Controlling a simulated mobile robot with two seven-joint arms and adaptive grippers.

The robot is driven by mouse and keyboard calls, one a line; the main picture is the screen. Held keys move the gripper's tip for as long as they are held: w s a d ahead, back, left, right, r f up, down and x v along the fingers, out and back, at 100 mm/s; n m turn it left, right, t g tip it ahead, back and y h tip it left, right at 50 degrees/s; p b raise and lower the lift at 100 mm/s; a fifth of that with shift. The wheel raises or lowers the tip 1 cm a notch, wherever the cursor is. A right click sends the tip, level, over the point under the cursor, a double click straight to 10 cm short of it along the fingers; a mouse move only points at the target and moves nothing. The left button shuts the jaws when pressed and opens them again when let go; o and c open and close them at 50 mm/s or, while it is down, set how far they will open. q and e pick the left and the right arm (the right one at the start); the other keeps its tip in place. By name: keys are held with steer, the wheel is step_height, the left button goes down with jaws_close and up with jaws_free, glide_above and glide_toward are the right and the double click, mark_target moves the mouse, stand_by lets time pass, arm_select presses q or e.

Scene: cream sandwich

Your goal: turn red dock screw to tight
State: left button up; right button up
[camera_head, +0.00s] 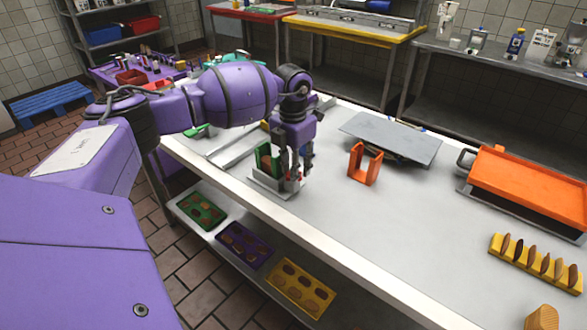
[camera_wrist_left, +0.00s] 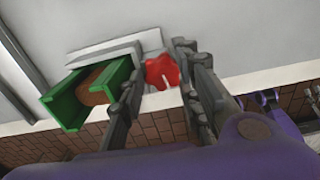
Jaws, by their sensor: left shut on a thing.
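The red dock screw (camera_wrist_left: 162,71) shows as a red lobed knob with a pale mark in the left wrist view. It sits on the end of a light grey dock (camera_wrist_left: 105,52), and a small bit of red shows low between the fingers in the head view. My left gripper (camera_wrist_left: 160,80) points down over the table's near edge, its two fingers closed on either side of the knob; it also shows in the head view (camera_head: 291,178). A green U-shaped holder (camera_wrist_left: 72,98) with a brown piece inside stands against the dock. My right gripper is not in view.
An orange U-shaped holder (camera_head: 365,164) stands right of the dock, before a tilted grey plate (camera_head: 390,137). An orange-lidded appliance (camera_head: 530,185) and a yellow rack (camera_head: 535,264) are farther right. The table's front middle is clear. Coloured trays lie on the lower shelf.

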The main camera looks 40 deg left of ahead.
arm_select(q)
steer(key=shift+w+a+r+m, duration=0.1)
steer(key=shift+a+m, duration=0.15)
steer(key=shift+m, duration=0.25)
steer(key=o, duration=1.1)
steer(key=shift+w+r, duration=0.1)
steer(key=shift+r, duration=0.55)
step_height(320, 180, up, 5)
steer(key=shift+d, duration=0.1)
steer(key=shift+d+r, duration=0.2)
steer(key=shift+r, duration=0.65)
